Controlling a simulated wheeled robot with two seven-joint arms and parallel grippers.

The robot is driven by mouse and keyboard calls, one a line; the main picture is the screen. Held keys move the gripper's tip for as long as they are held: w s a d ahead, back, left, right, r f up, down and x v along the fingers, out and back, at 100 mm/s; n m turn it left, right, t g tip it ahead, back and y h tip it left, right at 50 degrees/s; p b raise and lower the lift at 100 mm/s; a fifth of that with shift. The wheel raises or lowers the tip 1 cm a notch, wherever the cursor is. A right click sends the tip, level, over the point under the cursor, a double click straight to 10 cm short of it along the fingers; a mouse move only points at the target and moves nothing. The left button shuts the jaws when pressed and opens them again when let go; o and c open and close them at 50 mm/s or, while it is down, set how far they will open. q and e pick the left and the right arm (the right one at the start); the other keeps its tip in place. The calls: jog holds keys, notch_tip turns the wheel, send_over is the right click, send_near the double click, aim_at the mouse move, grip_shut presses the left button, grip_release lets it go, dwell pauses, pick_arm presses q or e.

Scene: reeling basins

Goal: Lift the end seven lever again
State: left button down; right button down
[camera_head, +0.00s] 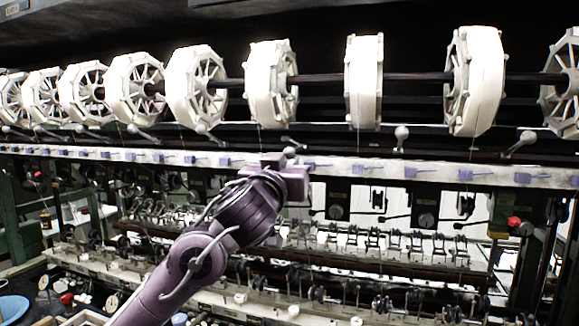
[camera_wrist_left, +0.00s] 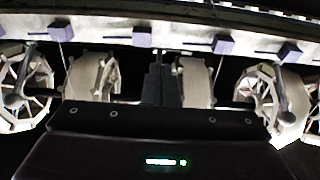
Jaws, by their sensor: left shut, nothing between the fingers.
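A row of ball-ended levers runs below the white reels in the head view. One lever (camera_head: 401,134) stands upright right of my gripper, and another lever (camera_head: 525,140) leans at the far right. A lever (camera_head: 290,150) shows its ball right by my left gripper (camera_head: 290,168); I cannot tell whether they touch. No readable label shows which lever is end seven. In the left wrist view my left gripper (camera_wrist_left: 163,78) is shut and empty, its dark fingers in front of a white reel (camera_wrist_left: 197,82). My right gripper is out of view.
White reels (camera_head: 365,80) sit along a dark horizontal shaft. A pale rail (camera_head: 440,172) with purple blocks runs below the levers. Lower down are racks of small metal parts, a red knob (camera_head: 514,221) at right and a blue bowl (camera_head: 12,308) at lower left.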

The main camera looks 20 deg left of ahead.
pick_arm(q)
jog(key=shift+w+r+p, duration=0.15)
jog(key=shift+r+p, duration=0.65)
jog(key=shift+r, duration=0.1)
jog(key=shift+f+b, duration=0.8)
jog(key=s+f+p, duration=0.1)
jog(key=s+f, duration=0.2)
jog(key=s, duration=1.2)
jog(key=shift+s+a, duration=0.25)
jog(key=shift+s, duration=0.1)
jog(key=shift+f, duration=0.1)
